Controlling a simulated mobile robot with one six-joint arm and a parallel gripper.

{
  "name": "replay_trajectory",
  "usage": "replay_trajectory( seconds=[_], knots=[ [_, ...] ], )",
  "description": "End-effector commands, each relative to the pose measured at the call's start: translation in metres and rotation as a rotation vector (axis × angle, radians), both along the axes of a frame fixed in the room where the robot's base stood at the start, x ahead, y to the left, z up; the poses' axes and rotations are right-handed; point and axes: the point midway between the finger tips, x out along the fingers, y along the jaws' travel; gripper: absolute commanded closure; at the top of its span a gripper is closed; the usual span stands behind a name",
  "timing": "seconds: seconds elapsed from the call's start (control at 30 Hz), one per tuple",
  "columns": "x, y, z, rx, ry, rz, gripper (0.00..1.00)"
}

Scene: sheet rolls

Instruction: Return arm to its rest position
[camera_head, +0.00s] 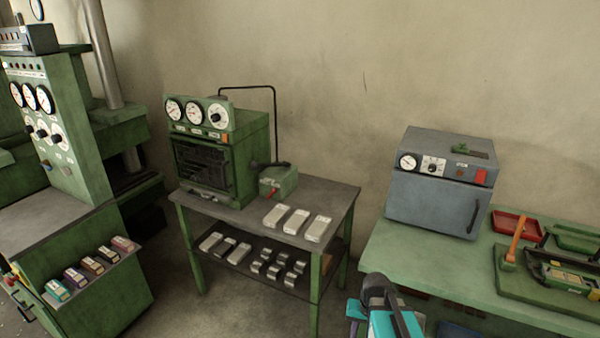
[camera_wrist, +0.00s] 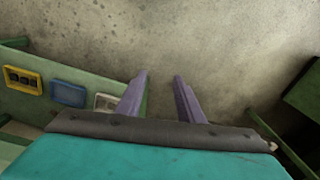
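My gripper (camera_wrist: 160,80) shows in the wrist view as two purple-grey fingers reaching up from a dark bar and a teal body. The fingers stand apart with nothing between them. Mottled grey floor shows behind and beyond them. In the head view, a teal and dark part of my arm (camera_head: 390,312) is at the bottom edge, in front of the right-hand green table. The fingers cannot be made out there.
The green table (camera_head: 400,250) at right bears a grey oven (camera_head: 432,200), a red tray (camera_head: 517,224) and a green tool. A dark-topped table (camera_head: 335,195) holds a green machine and metal blocks. A green gauge cabinet (camera_head: 65,125) stands left. Floor shows between them.

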Motion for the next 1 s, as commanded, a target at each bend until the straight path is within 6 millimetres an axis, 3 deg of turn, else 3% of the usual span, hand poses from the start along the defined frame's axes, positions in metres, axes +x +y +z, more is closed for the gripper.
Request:
replay_trajectory(
  seconds=[0.27, 0.63, 1.0],
  knots=[
    [-0.03, 0.03, -0.015, -0.039, 0.04, 0.261, 0.66],
    [-0.077, 0.027, -0.084, -0.023, 0.148, 0.25, 0.66],
    [-0.157, 0.027, -0.173, -0.003, 0.308, 0.253, 0.66]
  ],
)
